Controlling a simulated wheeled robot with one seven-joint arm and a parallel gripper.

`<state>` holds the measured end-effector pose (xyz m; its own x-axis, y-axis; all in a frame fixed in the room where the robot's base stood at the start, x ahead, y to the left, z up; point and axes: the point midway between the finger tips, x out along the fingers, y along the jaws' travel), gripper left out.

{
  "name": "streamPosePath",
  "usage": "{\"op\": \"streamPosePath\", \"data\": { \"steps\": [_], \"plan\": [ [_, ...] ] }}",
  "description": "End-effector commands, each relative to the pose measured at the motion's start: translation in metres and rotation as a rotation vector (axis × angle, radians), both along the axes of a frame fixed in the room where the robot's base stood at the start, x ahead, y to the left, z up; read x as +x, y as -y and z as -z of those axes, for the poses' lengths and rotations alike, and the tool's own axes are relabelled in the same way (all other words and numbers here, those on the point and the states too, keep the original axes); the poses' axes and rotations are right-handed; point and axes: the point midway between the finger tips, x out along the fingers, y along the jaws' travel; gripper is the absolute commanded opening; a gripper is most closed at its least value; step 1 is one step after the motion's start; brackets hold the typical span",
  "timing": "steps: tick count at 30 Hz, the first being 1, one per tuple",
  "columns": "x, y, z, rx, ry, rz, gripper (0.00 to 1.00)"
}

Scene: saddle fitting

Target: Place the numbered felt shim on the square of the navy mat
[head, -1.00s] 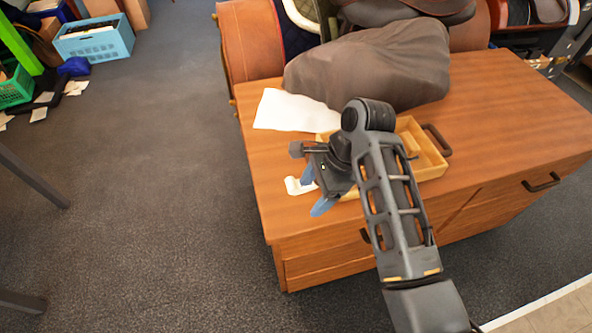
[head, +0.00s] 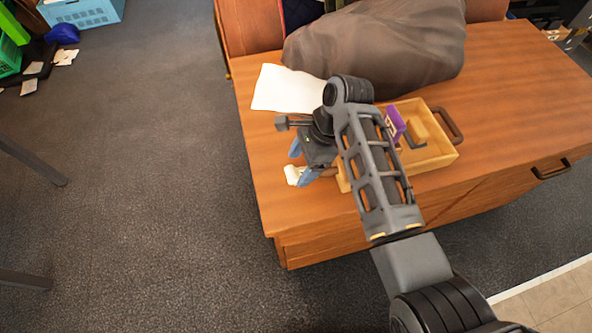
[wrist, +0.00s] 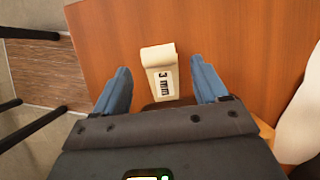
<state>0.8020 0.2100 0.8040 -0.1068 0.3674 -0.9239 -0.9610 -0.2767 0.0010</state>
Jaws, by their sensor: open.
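The felt shim (wrist: 161,77) is a small cream piece marked "3 mm" in the wrist view, lying on the wooden top with its far end looking curled or folded. It shows partly in the head view (head: 292,174), near the cabinet's left edge. My gripper (wrist: 160,68) is open, with one blue finger on each side of the shim and a gap to both. In the head view my gripper (head: 301,163) hangs just over the shim and hides part of it. I cannot make out a navy mat with a square.
A wooden tray (head: 447,152) right of my gripper holds a purple piece (head: 396,122), a tan block and a dark angled piece. A white sheet (head: 285,92) lies behind. A large dark covered bulk (head: 385,45) fills the back. The cabinet's left edge is close.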

Motion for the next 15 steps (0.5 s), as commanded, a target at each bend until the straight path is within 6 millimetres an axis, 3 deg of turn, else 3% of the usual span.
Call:
{"op": "streamPosePath", "data": {
  "steps": [4, 12, 15],
  "plan": [
    [-0.0018, -0.0056, 0.0134, 0.000, -0.001, 0.000, 0.73],
    [-0.0018, -0.0066, 0.0158, 0.000, 0.001, -0.001, 0.73],
    [-0.0019, -0.0065, 0.0157, 0.000, 0.001, -0.001, 0.63]
  ]
}}
